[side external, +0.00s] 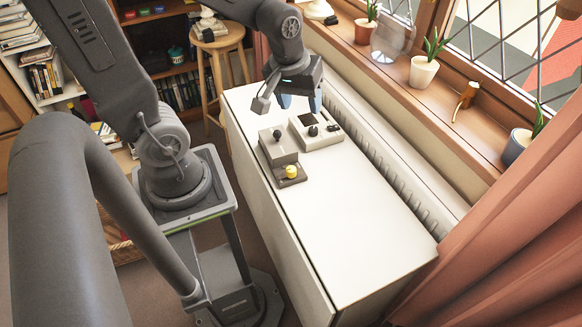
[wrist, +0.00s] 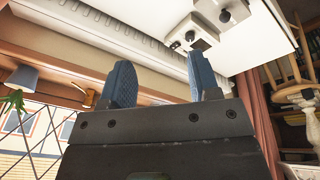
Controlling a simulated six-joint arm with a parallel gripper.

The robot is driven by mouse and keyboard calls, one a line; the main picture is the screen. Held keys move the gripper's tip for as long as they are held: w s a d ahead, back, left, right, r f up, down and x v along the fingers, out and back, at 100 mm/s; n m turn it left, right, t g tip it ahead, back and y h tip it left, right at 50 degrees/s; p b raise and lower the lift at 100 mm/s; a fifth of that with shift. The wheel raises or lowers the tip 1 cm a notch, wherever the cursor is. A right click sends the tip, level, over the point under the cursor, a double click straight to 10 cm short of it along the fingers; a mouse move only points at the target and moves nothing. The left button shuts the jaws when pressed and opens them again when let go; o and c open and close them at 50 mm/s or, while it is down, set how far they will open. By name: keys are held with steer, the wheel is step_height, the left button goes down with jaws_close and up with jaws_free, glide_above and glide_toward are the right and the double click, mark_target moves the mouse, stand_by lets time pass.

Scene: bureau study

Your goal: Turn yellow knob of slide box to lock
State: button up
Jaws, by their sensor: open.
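A grey stepped box (side external: 279,146) stands on the white cabinet top. It has a black knob (side external: 277,134) on its raised part and a yellow knob (side external: 291,171) on its low front step. The marking on the yellow knob is too small to read. My gripper (side external: 300,102) is open and empty, above the far part of the cabinet, behind and apart from the box. Its two blue fingers stand wide apart in the wrist view (wrist: 161,78). The yellow knob does not show in the wrist view.
A pale control box (side external: 318,137) with a dark knob stands right behind the stepped box; part of it shows in the wrist view (wrist: 203,28). The near half of the cabinet top (side external: 350,220) is clear. A ribbed radiator (side external: 385,150) and potted plants (side external: 424,72) line the window side.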

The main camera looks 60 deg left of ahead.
mark_target(291, 169)
steer(key=a+f+n+g, duration=0.1)
steer(key=a+f+n, duration=0.1)
steer(key=f, duration=0.7)
steer(key=a+f+n+g, duration=0.1)
steer(key=f+n, duration=0.3)
steer(key=f, duration=0.4)
steer(key=a+f+n, duration=0.2)
steer(key=f, duration=0.7)
steer(key=shift+w+a+f+n+g+h, duration=0.3)
steer(key=shift+w+a+n+g, duration=0.05)
steer(key=shift+a+n+g, duration=0.05)
steer(key=c, duration=0.9)
steer(key=shift+c, duration=0.2)
